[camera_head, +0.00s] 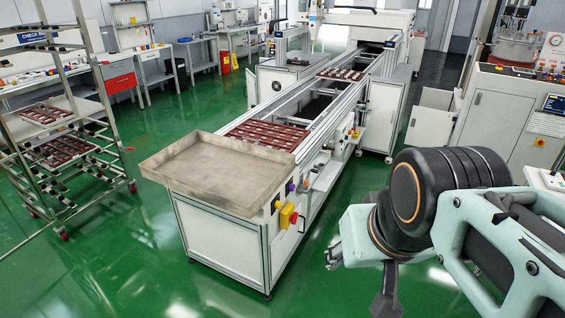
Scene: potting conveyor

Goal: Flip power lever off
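A yellow switch box (287,213) with a red part (294,218) is on the right side of the conveyor's near end, below the metal tray. It looks like the power lever, but its exact position is too small to tell. My arm comes in from the right edge of the picture. My gripper (335,255) appears at the lower middle, to the right of and lower in the picture than the switch box, and apart from it. Its fingers are mostly hidden or turned away, so I cannot tell if they are open. I see nothing held.
A metal tray (214,168) sits on the conveyor's near end. Dark red pot trays (268,135) lie on the belt behind it. A wheeled rack (118,150) stands on the left. White cabinets (490,118) stand on the right. Green floor is clear around the conveyor's near end.

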